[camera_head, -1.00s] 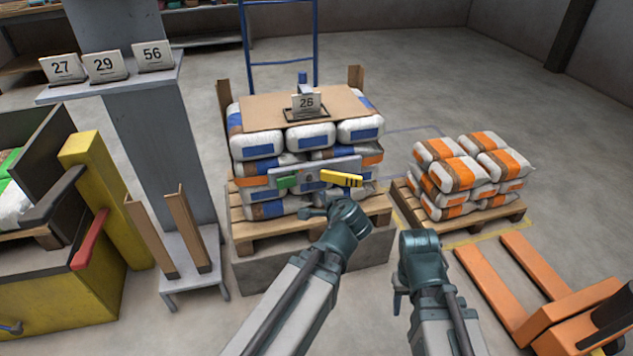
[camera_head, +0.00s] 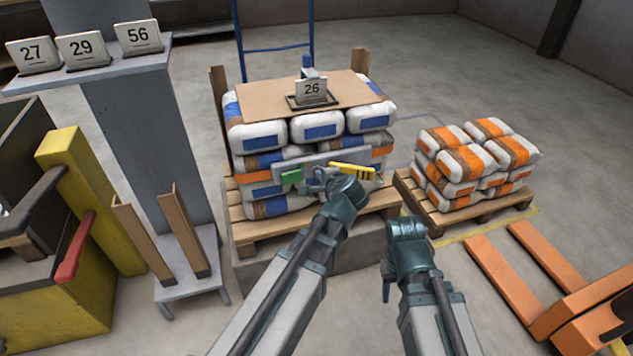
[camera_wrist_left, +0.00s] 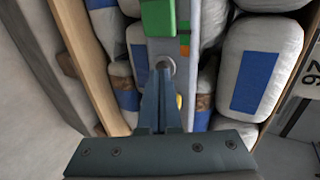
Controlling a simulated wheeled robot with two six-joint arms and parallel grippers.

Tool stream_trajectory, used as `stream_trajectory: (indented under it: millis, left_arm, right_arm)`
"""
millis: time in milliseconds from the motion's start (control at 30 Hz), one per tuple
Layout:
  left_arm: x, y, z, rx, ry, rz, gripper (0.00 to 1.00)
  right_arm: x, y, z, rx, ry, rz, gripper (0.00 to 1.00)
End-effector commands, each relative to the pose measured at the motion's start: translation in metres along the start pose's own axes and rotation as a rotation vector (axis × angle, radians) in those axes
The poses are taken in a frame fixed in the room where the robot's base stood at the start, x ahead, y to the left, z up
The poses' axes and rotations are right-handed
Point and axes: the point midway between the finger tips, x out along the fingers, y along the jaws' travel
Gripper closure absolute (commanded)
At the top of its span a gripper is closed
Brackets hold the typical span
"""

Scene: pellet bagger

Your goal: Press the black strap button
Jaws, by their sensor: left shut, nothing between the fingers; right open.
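A grey panel (camera_head: 318,159) is at the front of the stack of white bags, with a green block (camera_head: 291,177) and a yellow block with black stripes (camera_head: 352,171) on it. In the left wrist view a small round dark button with a pale ring (camera_wrist_left: 168,63) sits on the panel below the green block (camera_wrist_left: 158,18). My left gripper (camera_head: 314,181) is shut and empty, its tips right at the button; they partly cover it, and I cannot tell whether they touch. My right gripper (camera_head: 386,290) is open and empty, to the right and nearer me, away from the panel.
The bags stand on a wooden pallet (camera_head: 247,229), topped by cardboard (camera_head: 255,95) with a sign 26 (camera_head: 311,91). Orange-banded bags (camera_head: 465,167) and an orange pallet jack (camera_head: 560,300) are at right. A grey post (camera_head: 135,140) and yellow machine (camera_head: 88,200) are at left.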

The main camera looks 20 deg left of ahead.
Motion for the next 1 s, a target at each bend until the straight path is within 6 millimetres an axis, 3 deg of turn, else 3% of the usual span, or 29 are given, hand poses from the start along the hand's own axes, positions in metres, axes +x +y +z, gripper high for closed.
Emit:
stream_trajectory:
  millis: [400, 600, 1000]
  left_arm:
    - [0.003, -0.002, -0.003, 0.0, 0.0, 0.0, 1.0]
    - [0.02, -0.012, -0.003, -0.001, 0.0, 0.0, 1.0]
    - [0.02, -0.012, -0.002, 0.0, -0.002, -0.003, 1.0]
  right_arm:
    - [0.0, 0.0, 0.0, 0.0, 0.0, 0.0, 0.5]
    - [0.0, 0.0, 0.0, 0.0, 0.0, 0.0, 0.5]
    - [0.0, 0.0, 0.0, 0.0, 0.0, 0.0, 0.5]
